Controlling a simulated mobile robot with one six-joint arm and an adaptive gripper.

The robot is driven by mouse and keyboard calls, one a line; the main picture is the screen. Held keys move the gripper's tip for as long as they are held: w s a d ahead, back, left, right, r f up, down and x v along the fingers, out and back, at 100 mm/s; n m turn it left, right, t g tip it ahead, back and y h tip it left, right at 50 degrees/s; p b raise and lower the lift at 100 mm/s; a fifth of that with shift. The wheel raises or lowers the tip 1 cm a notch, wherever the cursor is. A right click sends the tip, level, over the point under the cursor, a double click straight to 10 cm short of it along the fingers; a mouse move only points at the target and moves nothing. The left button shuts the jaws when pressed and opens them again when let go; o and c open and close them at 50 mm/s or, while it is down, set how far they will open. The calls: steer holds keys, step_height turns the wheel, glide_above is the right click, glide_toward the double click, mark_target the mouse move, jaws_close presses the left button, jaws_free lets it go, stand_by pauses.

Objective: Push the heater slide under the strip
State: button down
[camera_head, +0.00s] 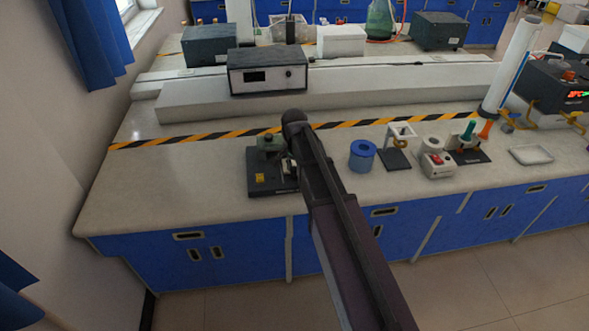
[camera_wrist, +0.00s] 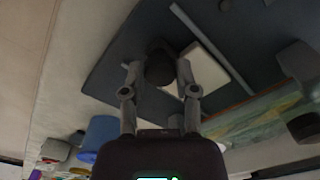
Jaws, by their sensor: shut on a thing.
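The apparatus with a dark base (camera_head: 262,180) stands on the bench, partly hidden by my arm. In the wrist view its dark plate (camera_wrist: 120,65) fills the upper middle. My gripper (camera_wrist: 158,78) is shut on a dark rounded knob (camera_wrist: 160,65), which I take to be part of the heater slide. A pale block (camera_wrist: 205,65) lies right beside the knob. A thin pale bar (camera_wrist: 205,40) runs along the plate past the block; I cannot tell whether it is the strip. In the head view my arm hides the fingertips and the slide.
A blue ring-shaped pot (camera_head: 362,155), a small stand (camera_head: 396,158) and a white box with a red switch (camera_head: 437,164) stand to the right. A grey meter box (camera_head: 267,77) sits on the raised shelf behind. The bench (camera_head: 165,185) is clear to the left.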

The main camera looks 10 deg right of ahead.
steer(key=w, duration=0.3)
steer(key=shift+w, duration=0.1)
steer(key=shift+c, duration=1.9)
jaws_free()
